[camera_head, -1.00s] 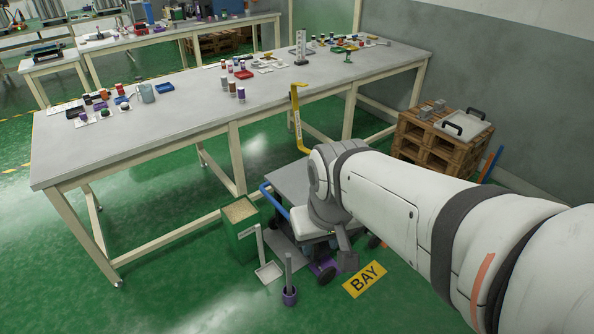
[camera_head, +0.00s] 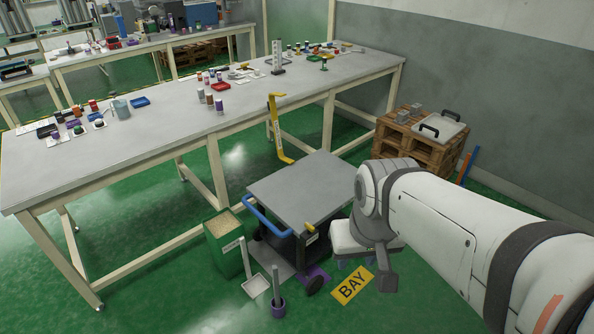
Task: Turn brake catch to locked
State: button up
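A cart with a grey top (camera_head: 305,190) stands on the floor in front of the long workbench. It has a blue push handle (camera_head: 266,217) on its left side and a purple-and-black wheel (camera_head: 315,281) near the front. A small yellow lever (camera_head: 310,227), which looks like the brake catch, sits at the cart's near edge by a small label. The label and the catch's setting are too small to read. My gripper (camera_head: 387,281) hangs at the end of my arm, right of the cart and the lever, apart from the lever. Its fingers cannot be made out.
A yellow BAY sign (camera_head: 352,286) lies on the floor by my gripper. A green bin (camera_head: 226,247), a dustpan (camera_head: 255,285) and a brush holder (camera_head: 278,307) stand left of the cart. A yellow bracket (camera_head: 277,130) stands by the workbench (camera_head: 160,125). Pallets (camera_head: 415,145) are at the right.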

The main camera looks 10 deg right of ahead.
aim_at(310, 229)
jog(key=u, duration=0.05)
jog(key=i, duration=1)
jog(key=z, duration=0.05)
